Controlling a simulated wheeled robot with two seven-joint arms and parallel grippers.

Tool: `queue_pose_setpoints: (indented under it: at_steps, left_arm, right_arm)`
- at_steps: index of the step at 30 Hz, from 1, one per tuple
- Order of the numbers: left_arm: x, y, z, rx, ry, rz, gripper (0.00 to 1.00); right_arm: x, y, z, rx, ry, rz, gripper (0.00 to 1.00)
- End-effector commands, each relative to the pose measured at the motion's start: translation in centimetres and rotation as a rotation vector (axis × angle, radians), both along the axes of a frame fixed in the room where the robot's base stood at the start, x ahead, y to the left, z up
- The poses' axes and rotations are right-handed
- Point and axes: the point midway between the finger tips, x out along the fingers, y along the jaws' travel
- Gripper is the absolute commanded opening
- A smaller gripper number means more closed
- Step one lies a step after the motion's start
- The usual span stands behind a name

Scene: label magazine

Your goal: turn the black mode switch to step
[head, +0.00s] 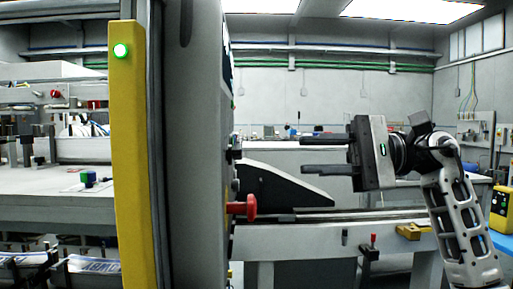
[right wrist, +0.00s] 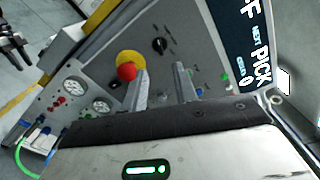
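The black mode switch (right wrist: 160,45) is a small round knob on the grey panel (right wrist: 205,62) in the right wrist view, with small markings beside it too blurred to read. My right gripper (head: 303,153) is open and empty in the head view, its two dark fingers pointing left toward the panel, with a gap between. In the right wrist view the fingers (right wrist: 162,84) show apart, below the switch and not touching it. The head view sees the panel almost edge-on, so the switch's face is hidden there.
A red emergency button on a yellow collar (right wrist: 127,68) sits close to the fingers; it sticks out in the head view (head: 243,208). Pressure gauges (right wrist: 72,86) and a display (right wrist: 245,40) flank the panel's controls. A yellow post (head: 126,160) stands at left.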

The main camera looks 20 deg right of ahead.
Motion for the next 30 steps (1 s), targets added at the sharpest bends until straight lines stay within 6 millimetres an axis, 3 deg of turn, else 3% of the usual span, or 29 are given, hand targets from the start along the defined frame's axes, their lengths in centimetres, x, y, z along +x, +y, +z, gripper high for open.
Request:
queue_pose_setpoints:
  at_steps: [6,12,18,26,30]
  left_arm:
    - [-0.1,0.1,0.6,0.018,0.007,-0.005,0.36]
    - [-0.1,0.3,0.9,0.031,0.009,-0.006,0.36]
    - [-0.1,0.3,1.0,0.036,0.011,-0.007,0.36]
    - [-0.2,0.3,0.5,0.04,0.02,-0.008,0.36]
    - [-0.2,0.3,0.5,0.04,0.02,-0.009,0.36]
  right_arm:
    - [1.3,4.7,0.3,0.002,0.0,0.005,0.29]
    - [2.1,7.7,0.2,0.002,0.002,0.004,0.29]
    - [2.5,8.9,0.0,0.001,0.002,0.002,0.29]
    - [2.6,9.0,0.0,0.002,0.002,0.001,0.29]
    - [2.6,9.0,0.0,0.002,0.002,0.001,0.0]
